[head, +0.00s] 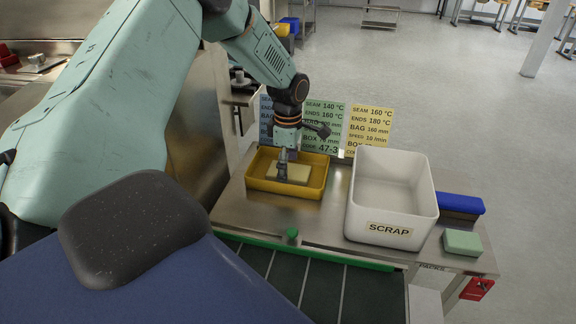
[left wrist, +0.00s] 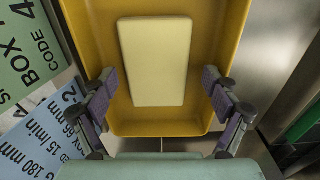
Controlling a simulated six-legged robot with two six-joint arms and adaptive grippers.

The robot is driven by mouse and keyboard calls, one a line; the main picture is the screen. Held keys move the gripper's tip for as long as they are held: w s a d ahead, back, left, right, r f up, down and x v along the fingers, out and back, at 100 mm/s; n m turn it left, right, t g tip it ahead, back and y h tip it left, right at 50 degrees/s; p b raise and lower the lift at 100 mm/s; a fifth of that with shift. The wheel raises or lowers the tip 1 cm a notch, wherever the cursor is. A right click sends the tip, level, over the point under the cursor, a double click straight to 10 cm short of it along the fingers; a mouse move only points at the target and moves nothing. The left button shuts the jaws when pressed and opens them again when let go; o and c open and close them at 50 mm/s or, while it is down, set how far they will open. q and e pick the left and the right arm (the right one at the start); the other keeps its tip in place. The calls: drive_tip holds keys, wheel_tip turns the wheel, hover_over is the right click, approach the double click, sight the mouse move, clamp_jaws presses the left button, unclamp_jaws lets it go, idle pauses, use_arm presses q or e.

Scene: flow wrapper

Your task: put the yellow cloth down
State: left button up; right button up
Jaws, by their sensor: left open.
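The yellow cloth (head: 290,173) is a pale yellow flat block lying in the yellow tray (head: 258,184). In the left wrist view the cloth (left wrist: 154,62) lies flat on the floor of the tray (left wrist: 231,62), apart from its walls. My left gripper (head: 283,172) is over the tray and the cloth, pointing down. In the left wrist view its two fingers (left wrist: 162,108) are spread wide, one on each side near the tray's close end, with nothing between them. The cloth lies beyond the fingertips. My right gripper is not in view.
A white SCRAP bin (head: 391,228) stands right of the tray on the steel table. A green block (head: 462,243) and a blue block (head: 461,204) lie right of the bin. Setting cards (head: 370,125) stand behind the tray. A green-edged conveyor (head: 310,283) runs in front.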

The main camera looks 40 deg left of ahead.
use_arm(q)
drive_tip(key=shift+w+a, duration=0.1)
drive_tip(key=shift+w, duration=0.05)
wheel_tip(320, 180, up, 12)
drive_tip(key=p, duration=0.2)
idle(0.4)
